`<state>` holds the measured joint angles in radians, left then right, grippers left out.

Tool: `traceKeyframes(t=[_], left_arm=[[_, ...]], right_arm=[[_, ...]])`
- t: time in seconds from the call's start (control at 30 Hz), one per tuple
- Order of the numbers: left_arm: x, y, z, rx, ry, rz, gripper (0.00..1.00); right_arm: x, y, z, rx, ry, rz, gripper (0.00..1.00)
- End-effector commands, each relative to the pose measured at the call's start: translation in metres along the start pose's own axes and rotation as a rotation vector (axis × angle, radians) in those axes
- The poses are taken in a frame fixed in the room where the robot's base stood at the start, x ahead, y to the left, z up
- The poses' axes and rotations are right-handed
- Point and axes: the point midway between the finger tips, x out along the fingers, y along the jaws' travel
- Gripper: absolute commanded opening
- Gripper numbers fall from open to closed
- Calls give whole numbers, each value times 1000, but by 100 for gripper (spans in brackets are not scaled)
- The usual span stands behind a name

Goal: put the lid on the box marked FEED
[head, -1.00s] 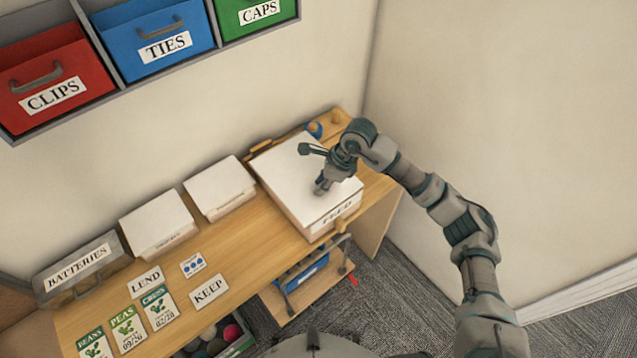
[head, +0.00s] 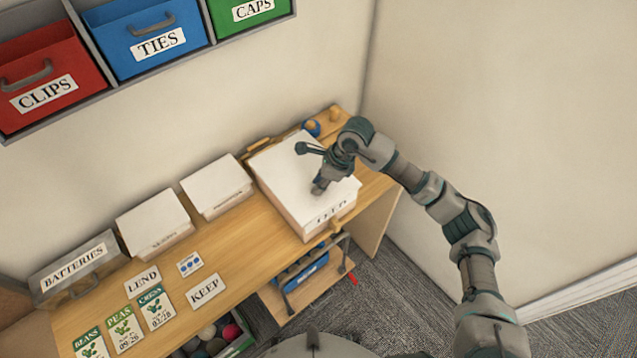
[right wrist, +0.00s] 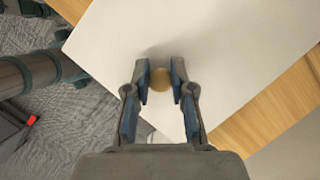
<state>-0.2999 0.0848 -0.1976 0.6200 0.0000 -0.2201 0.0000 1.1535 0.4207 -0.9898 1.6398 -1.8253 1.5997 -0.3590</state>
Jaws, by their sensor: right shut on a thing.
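The FEED box (head: 311,228) stands at the right end of the wooden desk, its front label (head: 332,214) partly covered along the top. A flat white lid (head: 287,165) lies over the box top, roughly lined up with it. I cannot tell whether it is fully seated or slightly raised. My right gripper (head: 318,190) points down at the lid's middle. In the right wrist view, its fingers (right wrist: 160,82) are shut on a round tan knob (right wrist: 160,78) on the white lid (right wrist: 215,45). My left gripper is not in view.
Two white boxes (head: 153,224) (head: 216,186) and a grey BATTERIES box (head: 76,266) stand along the wall. LEND and KEEP cards (head: 206,291) and seed packets (head: 122,328) lie in front. A blue item (head: 311,127) sits behind the FEED box. CLIPS, TIES and CAPS bins hang above.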

Motion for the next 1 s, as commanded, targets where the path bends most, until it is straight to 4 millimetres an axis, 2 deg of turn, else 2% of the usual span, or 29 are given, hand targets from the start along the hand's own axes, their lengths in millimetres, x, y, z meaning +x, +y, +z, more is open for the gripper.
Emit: traceKeyframes(t=[0.17, 0.37, 0.4, 0.5, 0.83, 1.0], left_arm=[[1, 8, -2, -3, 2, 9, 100], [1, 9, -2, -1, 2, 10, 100], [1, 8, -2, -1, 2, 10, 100], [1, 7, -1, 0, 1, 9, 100], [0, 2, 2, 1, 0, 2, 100], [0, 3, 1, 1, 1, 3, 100]], right_arm=[[0, 1, -1, -1, 1, 0, 0], [0, 1, -1, -1, 2, 0, 0], [0, 1, -1, -1, 2, 1, 28], [0, 1, -1, 0, 2, 1, 52], [-2, 1, -2, 0, 3, 1, 52], [-25, 0, -1, 0, 2, -3, 52]])
